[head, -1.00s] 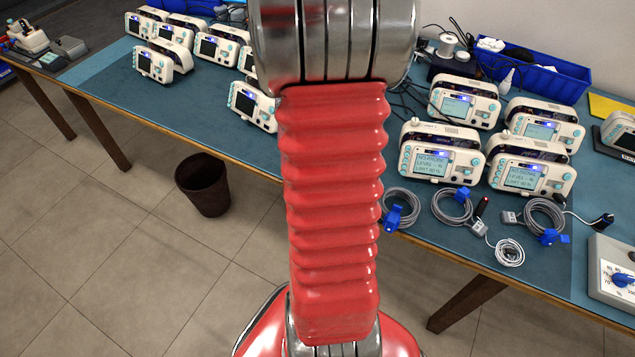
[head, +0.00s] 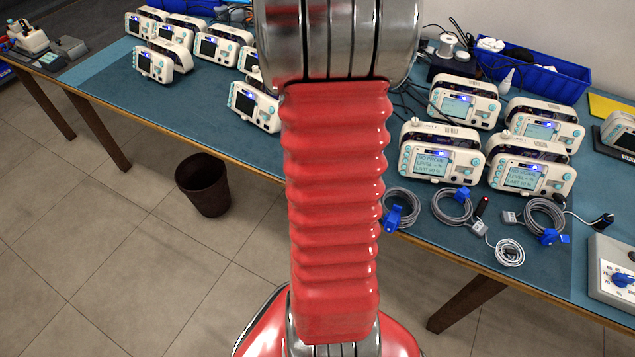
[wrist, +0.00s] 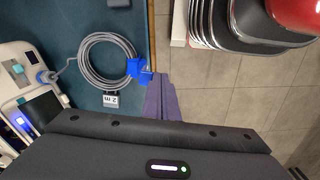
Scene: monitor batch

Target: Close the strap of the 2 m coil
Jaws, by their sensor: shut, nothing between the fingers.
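In the wrist view, a grey cable coil (wrist: 84,62) lies on the blue mat near the table edge. A white tag (wrist: 110,100) reading "2 m" sits beside it. A blue strap (wrist: 138,68) wraps the coil's side nearest the table edge, and a short tab sticks out from it toward my fingertips. My gripper (wrist: 157,79) is shut and empty, its tips right by the tab; I cannot tell whether they touch it. In the head view my arm hides my gripper, and I cannot tell the 2 m coil there.
A white monitor (wrist: 28,95) stands left of the coil in the wrist view, its plug joined to the cable. In the head view, other coils (head: 543,214) with blue straps lie before several monitors (head: 442,152). A dark bin (head: 203,185) stands on the floor.

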